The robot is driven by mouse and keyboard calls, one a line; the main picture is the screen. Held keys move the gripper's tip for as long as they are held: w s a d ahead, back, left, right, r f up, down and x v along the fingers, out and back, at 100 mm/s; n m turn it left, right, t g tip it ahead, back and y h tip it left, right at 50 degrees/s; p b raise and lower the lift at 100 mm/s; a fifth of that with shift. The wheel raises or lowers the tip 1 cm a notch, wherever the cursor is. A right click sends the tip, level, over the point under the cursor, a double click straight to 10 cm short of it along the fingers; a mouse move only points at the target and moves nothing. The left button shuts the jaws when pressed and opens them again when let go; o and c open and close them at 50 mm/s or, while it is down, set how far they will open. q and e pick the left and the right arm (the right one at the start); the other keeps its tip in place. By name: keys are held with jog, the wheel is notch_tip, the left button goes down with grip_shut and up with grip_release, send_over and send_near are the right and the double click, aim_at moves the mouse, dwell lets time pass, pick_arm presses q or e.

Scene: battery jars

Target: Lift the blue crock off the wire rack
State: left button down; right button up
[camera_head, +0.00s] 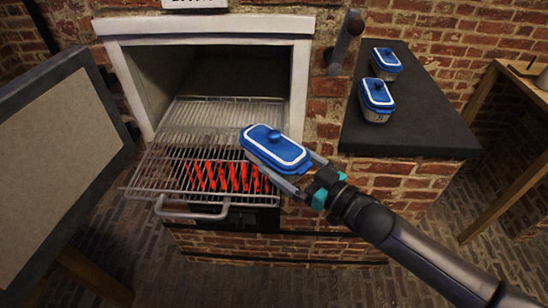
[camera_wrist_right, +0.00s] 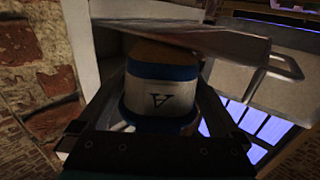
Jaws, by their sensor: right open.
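A blue-lidded crock (camera_head: 275,148) is at the right side of the wire rack (camera_head: 180,140), in front of the oven opening. Its pale body with blue bands and a letter A shows in the right wrist view (camera_wrist_right: 160,97). Whether its base touches the rack is hidden in the head view. My right gripper (camera_head: 292,172) is open, with its fingers on either side of the crock. In the right wrist view the crock is between the two fingers (camera_wrist_right: 160,118). My left gripper is not in view.
Red glowing bars (camera_head: 228,177) lie under the rack, with a metal handle (camera_head: 192,212) at the front. An open door panel (camera_head: 60,170) stands left. Two similar blue-lidded crocks (camera_head: 376,98) (camera_head: 386,62) stand on the dark counter (camera_head: 425,120), whose front part is clear.

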grip_shut()
jog(key=shift+r, duration=0.2)
dwell(0.7)
